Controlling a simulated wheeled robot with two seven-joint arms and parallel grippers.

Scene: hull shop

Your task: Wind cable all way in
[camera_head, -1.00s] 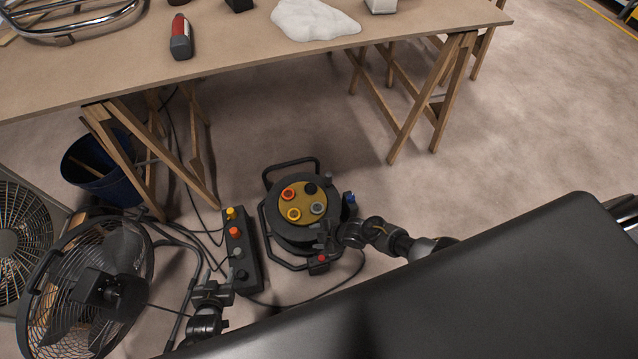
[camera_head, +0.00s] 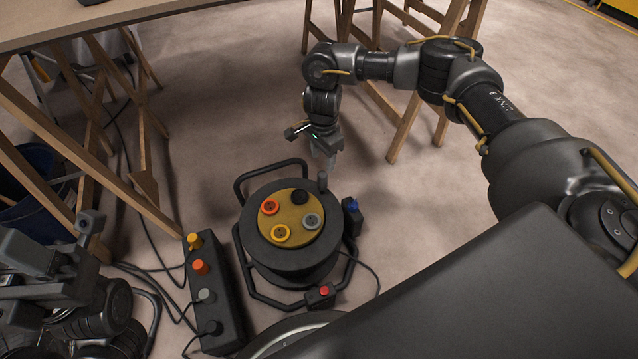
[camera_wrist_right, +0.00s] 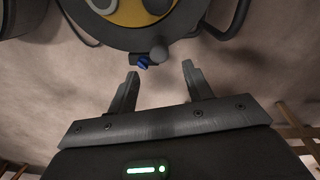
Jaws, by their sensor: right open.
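The cable reel (camera_head: 291,262) stands upright on the floor, a black drum with a yellow disc of coloured sockets on top. Its small grey crank knob (camera_head: 322,181) is at the far right rim; the knob also shows in the right wrist view (camera_wrist_right: 159,50). The black cable (camera_head: 372,270) curves out on the floor to the reel's right. My right gripper (camera_head: 322,152) is just beyond the knob, open; its fingers (camera_wrist_right: 160,86) are apart, with nothing between them. My left gripper (camera_head: 62,258) is at the lower left, away from the reel; its jaw opening is unclear.
A black power strip (camera_head: 214,300) with coloured plugs lies left of the reel. A small black box with a blue part (camera_head: 352,214) is at the reel's right. Trestle legs (camera_head: 140,205) stand behind left, near a blue bucket (camera_head: 35,215).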

